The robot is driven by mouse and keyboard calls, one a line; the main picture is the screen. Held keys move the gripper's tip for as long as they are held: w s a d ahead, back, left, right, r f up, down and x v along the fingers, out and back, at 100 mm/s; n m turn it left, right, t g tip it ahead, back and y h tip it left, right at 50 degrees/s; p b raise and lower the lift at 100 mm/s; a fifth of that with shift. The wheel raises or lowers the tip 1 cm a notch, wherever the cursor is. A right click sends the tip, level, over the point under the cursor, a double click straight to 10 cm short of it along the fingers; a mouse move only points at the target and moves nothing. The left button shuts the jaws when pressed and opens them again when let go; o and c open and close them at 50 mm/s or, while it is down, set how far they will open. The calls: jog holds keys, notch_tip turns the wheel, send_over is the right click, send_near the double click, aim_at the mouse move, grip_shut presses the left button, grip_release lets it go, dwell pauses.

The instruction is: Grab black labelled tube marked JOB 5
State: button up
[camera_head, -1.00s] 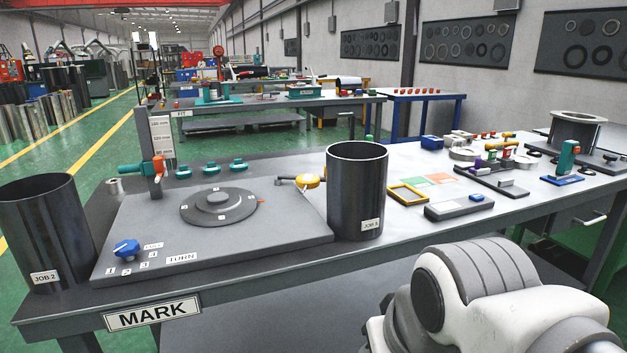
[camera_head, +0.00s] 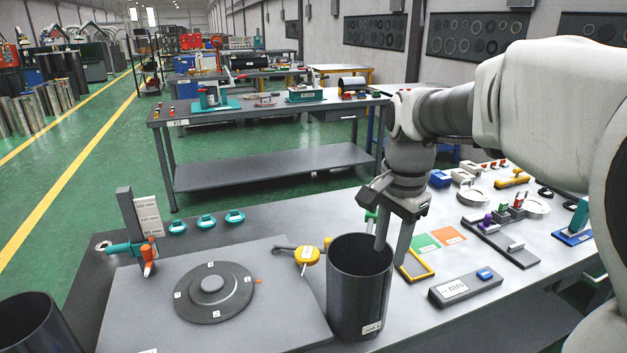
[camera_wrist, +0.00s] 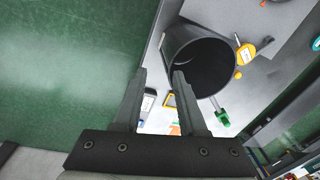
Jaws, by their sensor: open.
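A black open-topped tube (camera_head: 352,300) stands upright at the front of the bench, right of the marking plate. Its small white label is too blurred to read surely in the head view. My gripper (camera_head: 391,256) is open and points down at the tube's right rim. One finger appears over the mouth and the other outside the wall. The wrist view also shows the tube (camera_wrist: 207,62), with one fingertip across its mouth and the other beside it. I cannot tell whether the fingers touch it. A second black tube (camera_head: 35,325) is cut off at the lower left, its label out of view.
The grey plate with a round dial (camera_head: 213,292) lies left of the tube. A yellow gauge (camera_head: 306,255) sits close behind it. A yellow frame (camera_head: 416,266) and a grey box (camera_head: 465,288) lie to the right. Another bench (camera_head: 270,110) stands behind.

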aim_at(358, 287)
jog(key=w+r+m+g+p, duration=0.1)
jog(key=w+r+m+p, duration=0.1)
jog(key=w+r+p, duration=0.15)
notch_tip(358, 287, down, 18)
jog(key=m, duration=0.1)
jog(key=shift+r, duration=0.15)
dwell(0.4)
jog(key=shift+a, duration=0.1)
grip_shut()
jog(key=shift+w, duration=0.1)
dwell(1.0)
jog(key=shift+w+r, duration=0.1)
jog(key=shift+r, duration=0.05)
